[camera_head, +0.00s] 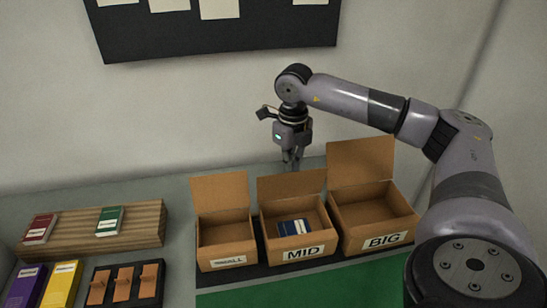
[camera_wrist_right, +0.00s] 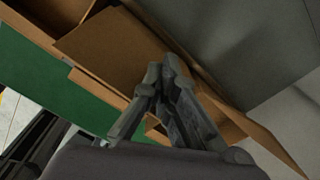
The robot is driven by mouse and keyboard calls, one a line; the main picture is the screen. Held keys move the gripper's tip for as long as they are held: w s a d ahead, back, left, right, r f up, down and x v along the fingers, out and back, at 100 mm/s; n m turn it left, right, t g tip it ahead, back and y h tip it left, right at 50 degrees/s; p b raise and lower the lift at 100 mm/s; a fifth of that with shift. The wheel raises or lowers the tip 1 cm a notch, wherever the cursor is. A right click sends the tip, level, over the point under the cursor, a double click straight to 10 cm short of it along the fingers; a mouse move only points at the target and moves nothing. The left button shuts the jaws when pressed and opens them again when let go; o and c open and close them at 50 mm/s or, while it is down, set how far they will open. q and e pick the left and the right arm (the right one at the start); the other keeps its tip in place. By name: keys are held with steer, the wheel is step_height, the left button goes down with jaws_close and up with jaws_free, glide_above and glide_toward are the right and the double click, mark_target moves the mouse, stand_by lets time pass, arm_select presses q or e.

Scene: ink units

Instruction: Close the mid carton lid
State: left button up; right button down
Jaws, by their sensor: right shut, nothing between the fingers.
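The mid carton (camera_head: 298,240), marked MID, stands between two other cartons. Its lid (camera_head: 291,186) stands up open at the back edge. A dark blue box (camera_head: 294,227) lies inside it. My right gripper (camera_head: 292,167) points down behind the raised lid, its fingertips close to the lid's top edge; I cannot tell if they touch. It is shut and empty. In the right wrist view, the gripper fingers (camera_wrist_right: 172,95) are in front of brown cardboard panels (camera_wrist_right: 110,48). My left gripper is not in view.
The small carton (camera_head: 225,240) at left and the big carton (camera_head: 375,220) at right have raised lids. A wooden stand (camera_head: 130,225) with red and green boxes is at left. Purple and yellow boxes and a black tray (camera_head: 125,288) lie in front. Green mat (camera_head: 300,288) is clear.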

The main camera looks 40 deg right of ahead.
step_height(320, 180, up, 7)
steer(key=p, duration=0.5)
steer(key=shift+w+d+p, duration=0.2)
steer(key=shift+w+p, duration=0.1)
steer(key=shift+w, duration=0.1)
